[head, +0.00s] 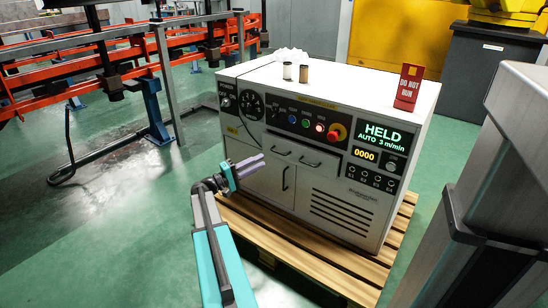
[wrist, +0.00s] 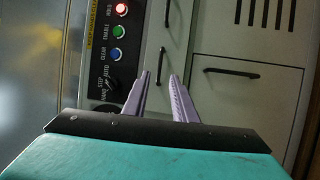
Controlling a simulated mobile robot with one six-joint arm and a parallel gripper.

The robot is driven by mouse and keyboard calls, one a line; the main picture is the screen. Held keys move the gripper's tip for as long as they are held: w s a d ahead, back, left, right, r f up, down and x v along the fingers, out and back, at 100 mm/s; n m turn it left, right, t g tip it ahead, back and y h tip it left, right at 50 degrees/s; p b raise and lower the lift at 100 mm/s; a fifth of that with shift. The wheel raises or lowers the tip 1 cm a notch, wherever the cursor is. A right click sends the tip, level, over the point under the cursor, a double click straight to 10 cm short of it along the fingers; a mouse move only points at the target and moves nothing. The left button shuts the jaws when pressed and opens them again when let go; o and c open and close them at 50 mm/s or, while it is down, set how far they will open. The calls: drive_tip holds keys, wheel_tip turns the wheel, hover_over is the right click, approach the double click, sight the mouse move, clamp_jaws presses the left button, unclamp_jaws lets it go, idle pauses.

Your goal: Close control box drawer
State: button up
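The white control box (head: 345,210) stands on a wooden pallet. Its wide drawer (head: 296,153), with two dark handles, is below the button panel. The drawer front seems to stand slightly proud of the box, but how far out is hard to tell. In the wrist view, turned sideways, the drawer front (wrist: 181,50) and its handles are beyond the fingertips. My gripper (head: 262,161) is in front of the box's left part, at about drawer height in the picture. Its purple fingers (wrist: 160,74) are apart with nothing between them. Contact with the drawer cannot be told.
The button panel (head: 300,121) with coloured lights is above the drawer, and a cabinet door (head: 272,182) is below. A red sign (head: 409,87) and two small cylinders (head: 303,73) stand on top. The pallet (head: 289,246) sticks out in front.

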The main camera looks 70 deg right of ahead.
drive_tip(key=b+x, duration=0.2)
drive_tip(key=x, duration=0.6)
clamp_jaws()
idle(1.5)
